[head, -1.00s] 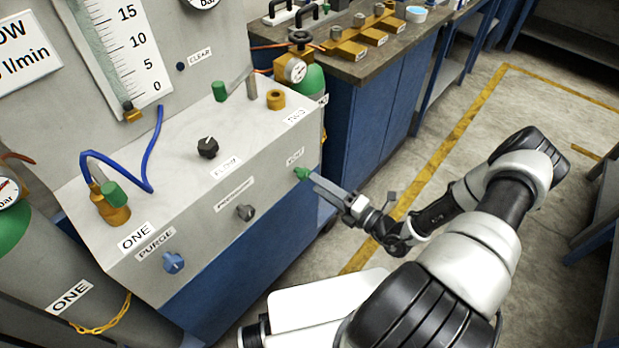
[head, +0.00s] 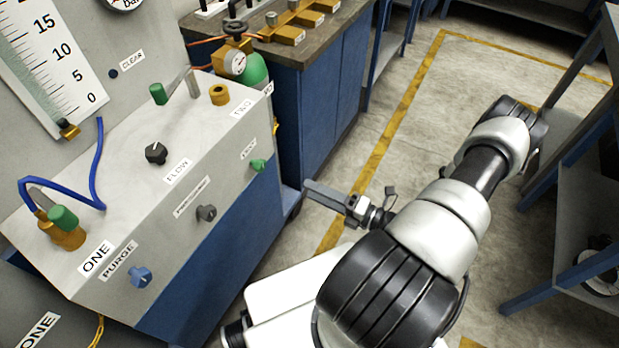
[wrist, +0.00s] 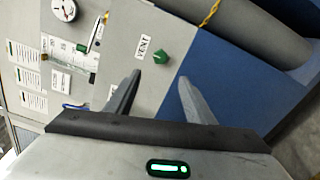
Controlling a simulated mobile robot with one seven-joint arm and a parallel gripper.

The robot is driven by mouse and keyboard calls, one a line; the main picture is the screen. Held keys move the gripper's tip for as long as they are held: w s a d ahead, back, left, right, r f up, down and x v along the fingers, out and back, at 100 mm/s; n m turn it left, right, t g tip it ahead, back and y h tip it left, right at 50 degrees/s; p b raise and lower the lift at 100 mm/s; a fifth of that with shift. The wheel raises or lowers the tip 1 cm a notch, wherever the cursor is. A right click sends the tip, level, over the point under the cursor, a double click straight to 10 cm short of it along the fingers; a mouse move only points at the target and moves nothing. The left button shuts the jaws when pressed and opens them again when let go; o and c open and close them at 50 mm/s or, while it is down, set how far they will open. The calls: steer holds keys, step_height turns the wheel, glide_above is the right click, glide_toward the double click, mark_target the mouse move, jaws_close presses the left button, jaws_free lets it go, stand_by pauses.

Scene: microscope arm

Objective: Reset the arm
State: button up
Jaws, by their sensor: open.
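My gripper (head: 308,194) is in front of the console's right end, held out over the floor. In the wrist view my gripper (wrist: 158,88) shows two fingers apart with nothing between them. The green knob by the VENT label (head: 258,165) is on the console front, apart from the fingertips. The green knob also shows in the wrist view (wrist: 161,57), beyond the gap between the fingers. The rest of my arm (head: 440,220) reaches across the right of the head view.
The console (head: 150,200) carries a blue PURGE knob (head: 140,277), a grey knob (head: 206,213) and a black FLOW knob (head: 156,153). A blue bench (head: 310,120) stands behind. A shelf (head: 580,200) is at right. Floor between is clear.

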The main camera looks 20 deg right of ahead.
steer(key=s+a+r+n+g+h, duration=0.25)
steer(key=r+n+g, duration=0.25)
steer(key=r+n, duration=0.45)
steer(key=s+a+r+n+g+h, duration=0.1)
steer(key=s+a+r+n+g, duration=0.15)
steer(key=r+n+g, duration=0.65)
steer(key=s+a+r+n+g+h, duration=0.15)
steer(key=a+r+n, duration=0.3)
steer(key=n, duration=0.95)
steer(key=s+r+n+t+h+p, duration=0.2)
steer(key=r+n+p, duration=0.3)
steer(key=r, duration=1.1)
steer(key=s+r+n+t+h+p, duration=0.2)
steer(key=r+n+p, duration=0.4)
steer(key=r+p, duration=0.4)
step_height(320, 180, up, 6)
steer(key=shift+s+a+f+t+h+p, duration=0.1)
steer(key=shift+s+a+t+h+p, duration=0.25)
steer(key=shift+t+h, duration=0.7)
steer(key=shift+w+d+n+y, duration=0.1)
steer(key=shift+w+n+y, duration=0.05)
steer(key=shift+n+y, duration=0.1)
